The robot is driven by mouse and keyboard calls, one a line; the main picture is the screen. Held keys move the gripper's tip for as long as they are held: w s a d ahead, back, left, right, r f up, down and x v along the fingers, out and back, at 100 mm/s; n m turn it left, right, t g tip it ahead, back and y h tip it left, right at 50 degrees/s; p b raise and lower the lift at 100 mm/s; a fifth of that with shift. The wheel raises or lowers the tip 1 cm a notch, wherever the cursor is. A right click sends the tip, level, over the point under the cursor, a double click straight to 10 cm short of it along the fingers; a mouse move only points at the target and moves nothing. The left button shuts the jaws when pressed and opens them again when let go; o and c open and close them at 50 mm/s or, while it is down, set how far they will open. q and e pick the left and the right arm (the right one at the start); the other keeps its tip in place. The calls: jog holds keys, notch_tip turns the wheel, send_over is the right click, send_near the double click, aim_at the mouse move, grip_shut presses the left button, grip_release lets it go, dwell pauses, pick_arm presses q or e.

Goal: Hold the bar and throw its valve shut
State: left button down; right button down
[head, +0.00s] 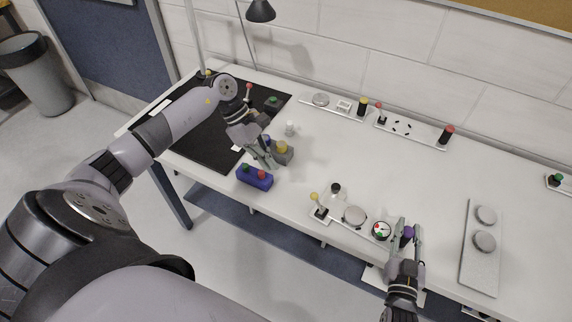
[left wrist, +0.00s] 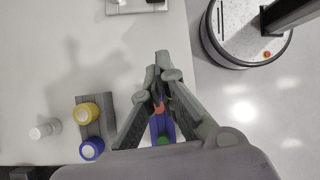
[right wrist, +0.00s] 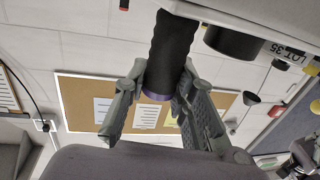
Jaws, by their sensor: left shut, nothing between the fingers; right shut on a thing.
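The front bar (head: 337,221) lies along the table's front edge. It carries a lever valve with a yellow knob (head: 314,196) at its left end, a grey disc (head: 354,214), a gauge (head: 381,230) and a black handle with a purple ring (head: 406,235) at its right end. The lever leans up and left. My right gripper (head: 404,238) is shut on the black handle, which shows between its fingers in the right wrist view (right wrist: 172,45). My left gripper (head: 272,162) is shut and empty, left of the lever and apart from it; its closed fingertips show in the left wrist view (left wrist: 162,72).
A blue box with green and red buttons (head: 254,178) and a grey block with yellow and blue knobs (head: 285,157) stand close to my left gripper. Another lever with a red knob (head: 380,110) sits on a back bar. A grey plate (head: 480,262) lies right. The table's middle is clear.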

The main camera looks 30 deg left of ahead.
aim_at(317, 202)
pick_arm(q)
jog(key=x, duration=0.8)
jog(key=shift+d+f, duration=0.2)
jog(key=shift+f, duration=0.05)
jog(key=d, duration=0.3)
jog(key=shift+w+r, duration=0.15)
jog(key=shift+w, duration=0.15)
jog(key=shift+d+r, duration=0.2)
jog(key=shift+d, duration=0.3)
jog(key=shift+w+r, duration=0.1)
jog(key=shift+d+r+y, duration=0.15)
jog(key=shift+y, duration=0.25)
